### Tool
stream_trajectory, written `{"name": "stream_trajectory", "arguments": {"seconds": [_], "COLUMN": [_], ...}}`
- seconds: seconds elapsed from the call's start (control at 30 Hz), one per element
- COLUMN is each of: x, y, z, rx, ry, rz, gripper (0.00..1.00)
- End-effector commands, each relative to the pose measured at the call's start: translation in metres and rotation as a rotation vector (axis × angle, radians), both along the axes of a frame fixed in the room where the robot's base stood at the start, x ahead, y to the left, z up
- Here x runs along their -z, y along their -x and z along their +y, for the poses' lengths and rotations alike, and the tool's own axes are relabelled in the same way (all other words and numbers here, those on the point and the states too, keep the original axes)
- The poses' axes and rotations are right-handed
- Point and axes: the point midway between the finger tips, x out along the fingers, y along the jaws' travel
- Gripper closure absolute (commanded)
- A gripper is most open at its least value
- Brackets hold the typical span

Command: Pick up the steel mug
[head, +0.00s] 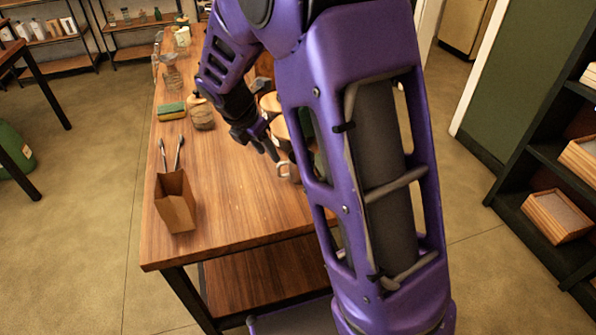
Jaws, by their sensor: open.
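A pale, shiny handle-like loop (284,172) shows on the wooden table (225,225), just left of my purple arm. It may belong to the steel mug, but the body of the mug is hidden behind my arm and I cannot identify it surely. My gripper (268,150) is open, points down toward the table, and is just above and left of that loop. Whether a finger touches it cannot be told.
A brown paper bag (175,203) stands at the table's front left, with tongs (179,150) behind it. A sponge (171,111) and a jar (201,114) stand farther back. Wooden-topped canisters (270,104) are close beside my gripper. The front middle of the table is clear.

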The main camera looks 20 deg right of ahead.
Motion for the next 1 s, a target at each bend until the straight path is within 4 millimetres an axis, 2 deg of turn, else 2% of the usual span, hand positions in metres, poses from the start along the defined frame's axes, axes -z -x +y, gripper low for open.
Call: {"name": "stream_trajectory", "arguments": {"seconds": [0.1, 0.37, 0.63, 0.87, 0.9, 1.0], "x": [0.014, 0.028, 0.064, 0.066, 0.066, 0.066], "y": [-0.003, -0.004, -0.009, -0.011, -0.011, -0.011], "z": [-0.005, -0.01, -0.024, -0.026, -0.026, -0.026], "rx": [0.0, 0.002, -0.001, 0.0, 0.0, 0.0], "ry": [0.001, 0.001, 0.001, 0.0, 0.0, -0.001], "rz": [0.001, 0.001, 0.001, -0.001, -0.001, -0.001], "gripper": [0.53, 0.53, 0.53, 0.53, 0.55, 0.73]}}
